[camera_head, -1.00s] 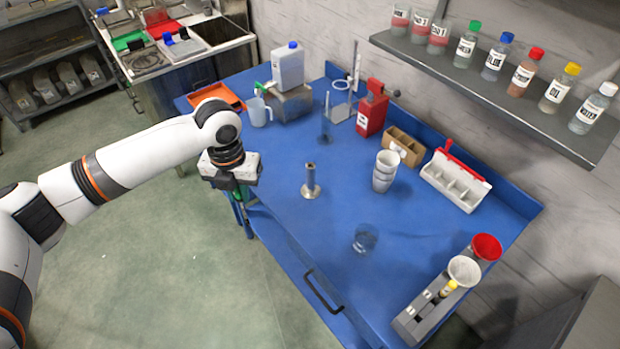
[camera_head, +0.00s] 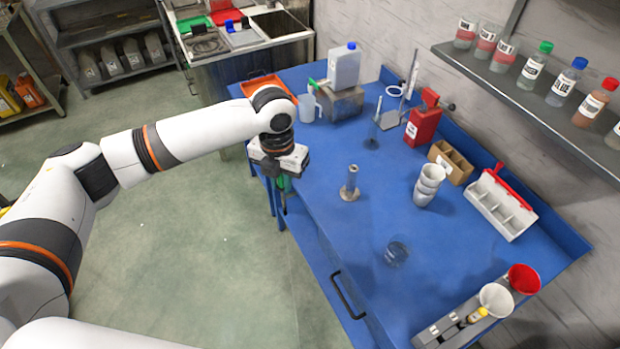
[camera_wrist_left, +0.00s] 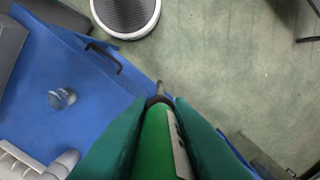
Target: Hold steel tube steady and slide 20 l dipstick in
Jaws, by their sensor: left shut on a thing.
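The steel tube (camera_head: 350,181) stands upright on a round foot on the blue table. My left gripper (camera_head: 284,180) hangs at the table's left edge, to the left of the tube and apart from it. In the left wrist view my left gripper (camera_wrist_left: 155,135) is shut on a bright green piece with a pale label strip, seemingly the handle of the dipstick (camera_wrist_left: 158,140). A short narrow tip shows beyond it; the rest of the dipstick is hidden or too small to make out. The tube cannot be made out in the wrist view. My right gripper is not in view.
On the table (camera_head: 320,215) stand a clear glass (camera_head: 396,253), stacked white cups (camera_head: 428,185), a red can (camera_head: 421,122), a cardboard holder (camera_head: 450,163), a white tray (camera_head: 500,208) and a funnel rack (camera_head: 450,325). The surface around the tube is clear.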

